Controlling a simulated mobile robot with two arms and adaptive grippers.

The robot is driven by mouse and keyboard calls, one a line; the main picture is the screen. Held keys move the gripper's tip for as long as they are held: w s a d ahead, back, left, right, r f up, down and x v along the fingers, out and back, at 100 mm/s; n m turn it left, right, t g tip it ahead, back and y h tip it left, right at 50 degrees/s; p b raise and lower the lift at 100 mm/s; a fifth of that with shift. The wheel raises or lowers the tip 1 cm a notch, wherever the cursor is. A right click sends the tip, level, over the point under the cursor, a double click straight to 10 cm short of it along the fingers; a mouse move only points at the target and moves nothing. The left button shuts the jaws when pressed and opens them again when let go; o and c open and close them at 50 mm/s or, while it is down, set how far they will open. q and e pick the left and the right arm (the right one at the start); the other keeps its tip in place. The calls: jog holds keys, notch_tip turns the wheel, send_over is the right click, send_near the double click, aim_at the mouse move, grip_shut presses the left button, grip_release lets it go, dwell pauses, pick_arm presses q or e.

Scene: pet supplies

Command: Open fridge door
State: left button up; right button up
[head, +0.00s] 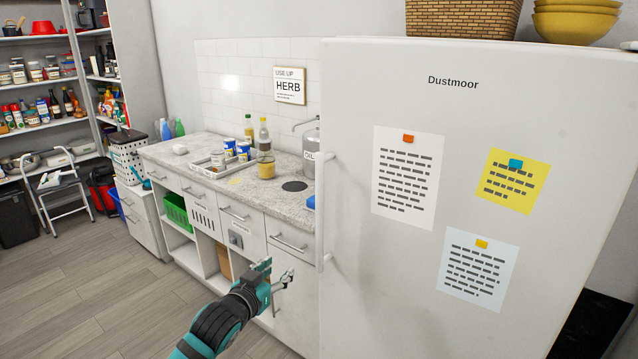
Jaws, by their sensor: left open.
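The white fridge (380,270) fills the right half of the head view, with "Dustmoor" on its front and three notes held by magnets. Its door looks shut. A long vertical white handle (321,212) runs along the door's left edge. My left gripper (277,276) is open and empty, low in front of the counter. It is to the left of the handle's lower end and apart from it in the picture; the exact depth gap is hard to tell. My right gripper is not in view.
A counter (212,150) with bottles, cans and a tray stands left of the fridge, with drawers and open shelves below. A basket (462,18) and yellow bowls (576,22) sit on the fridge. Stocked shelves and a step stool (62,185) are far left. The wooden floor (90,290) is clear.

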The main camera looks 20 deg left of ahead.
pick_arm(q)
jog(key=t+h, duration=0.1)
jog(key=t, duration=0.1)
send_near(318, 190)
jog(key=s+a+f, duration=0.2)
jog(key=s+f, duration=0.2)
jog(key=s, duration=0.1)
notch_tip(318, 190, up, 4)
jog(key=m+p, duration=0.1)
jog(key=shift+h, duration=0.4)
jog(key=w+d+p, duration=0.1)
jog(key=w, duration=0.4)
jog(key=w+d+p, duration=0.1)
jog(key=w, duration=0.4)
jog(key=w+d+p, duration=0.1)
jog(key=w, duration=0.4)
jog(key=shift+f, duration=0.15)
jog(key=shift+w+d, duration=0.1)
jog(key=shift+w, duration=0.4)
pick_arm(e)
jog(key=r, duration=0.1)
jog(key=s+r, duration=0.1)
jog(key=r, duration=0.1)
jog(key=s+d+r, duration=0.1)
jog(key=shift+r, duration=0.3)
pick_arm(q)
grip_shut()
